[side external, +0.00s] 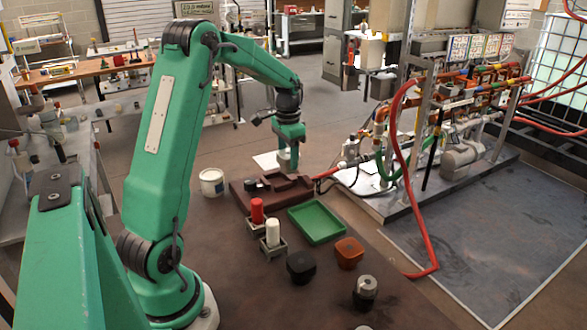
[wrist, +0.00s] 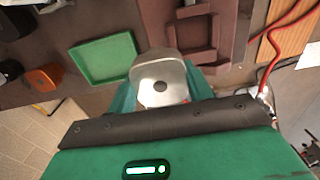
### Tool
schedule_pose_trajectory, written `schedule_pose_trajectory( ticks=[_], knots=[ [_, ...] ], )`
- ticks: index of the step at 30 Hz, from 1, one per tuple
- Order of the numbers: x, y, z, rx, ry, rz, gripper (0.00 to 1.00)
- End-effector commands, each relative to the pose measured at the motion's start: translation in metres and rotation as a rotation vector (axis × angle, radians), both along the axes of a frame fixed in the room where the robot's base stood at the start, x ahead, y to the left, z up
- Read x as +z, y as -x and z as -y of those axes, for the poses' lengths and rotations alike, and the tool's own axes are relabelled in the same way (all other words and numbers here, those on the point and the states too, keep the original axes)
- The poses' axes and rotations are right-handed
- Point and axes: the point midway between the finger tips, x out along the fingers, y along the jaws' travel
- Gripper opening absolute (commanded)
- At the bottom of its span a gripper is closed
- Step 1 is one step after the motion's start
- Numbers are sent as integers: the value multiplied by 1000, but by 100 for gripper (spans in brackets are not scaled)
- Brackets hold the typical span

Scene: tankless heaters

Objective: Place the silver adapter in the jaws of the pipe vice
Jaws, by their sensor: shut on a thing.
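My gripper (side external: 288,158) is shut on the silver adapter, with a green finger on either side of it in the wrist view (wrist: 161,92). The silver adapter (wrist: 160,72) shows a rounded, shiny face with a dark spot in its middle. In the wrist view the vice (wrist: 160,22) is just beyond the adapter. Whether the adapter touches the vice cannot be told.
A green tray (side external: 317,223) lies beside the vice. Red (side external: 257,211) and white (side external: 273,233) cylinders stand in grey holders in front. A black block (side external: 300,265), an orange block (side external: 349,252) and another silver piece (side external: 366,285) stand nearer. A white tub (side external: 212,182) is left. A red hose (side external: 405,140) hangs right.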

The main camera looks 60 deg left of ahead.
Motion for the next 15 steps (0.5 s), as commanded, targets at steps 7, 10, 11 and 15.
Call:
schedule_pose_trajectory(
  ticks=[7,10,11,15],
  knots=[
    [-23,5,-40,2,-1,1,8],
    [-30,7,-51,2,-1,1,8],
    [-32,7,-54,1,0,1,8],
    [-36,8,-62,0,-2,2,8]
  ],
)
